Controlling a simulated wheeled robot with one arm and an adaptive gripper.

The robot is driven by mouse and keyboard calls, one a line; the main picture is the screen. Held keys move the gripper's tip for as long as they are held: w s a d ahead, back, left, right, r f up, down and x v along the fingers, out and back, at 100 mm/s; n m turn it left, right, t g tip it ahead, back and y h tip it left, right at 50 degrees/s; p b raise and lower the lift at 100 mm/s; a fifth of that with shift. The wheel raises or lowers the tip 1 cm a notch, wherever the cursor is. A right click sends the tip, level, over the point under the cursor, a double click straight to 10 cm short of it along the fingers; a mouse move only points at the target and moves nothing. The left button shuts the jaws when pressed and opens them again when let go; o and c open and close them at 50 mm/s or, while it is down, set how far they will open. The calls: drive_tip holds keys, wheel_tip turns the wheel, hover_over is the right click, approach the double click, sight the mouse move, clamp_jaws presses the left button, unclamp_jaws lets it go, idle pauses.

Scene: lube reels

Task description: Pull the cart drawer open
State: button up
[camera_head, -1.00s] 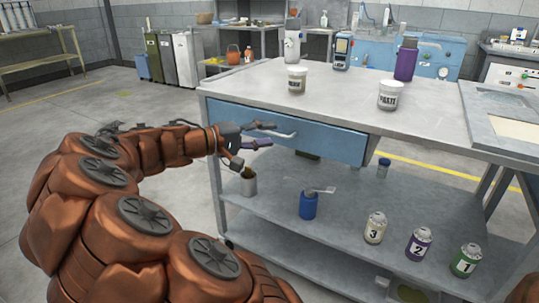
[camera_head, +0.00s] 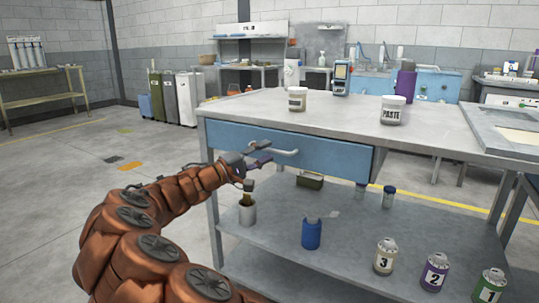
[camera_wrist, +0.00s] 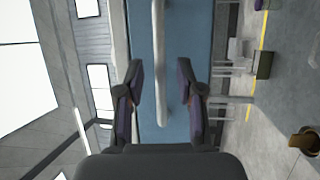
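The cart drawer has a blue front (camera_head: 330,160) under the grey cart top, and looks shut. Its pale bar handle (camera_head: 285,151) stands out from the front. My gripper (camera_head: 262,155) is at the left part of the handle in the head view. In the wrist view, my gripper (camera_wrist: 160,68) has its two dark fingers spread apart. The handle (camera_wrist: 159,40) runs between the fingers, with a gap on both sides, in front of the blue drawer front (camera_wrist: 185,30). Neither finger appears to touch the handle there.
On the cart top (camera_head: 340,112) stand a paste jar (camera_head: 392,110), a smaller jar (camera_head: 297,100) and bottles. Floor left of the cart is open.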

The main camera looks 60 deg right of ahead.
drive_tip(key=shift+x, duration=1.15)
clamp_jaws()
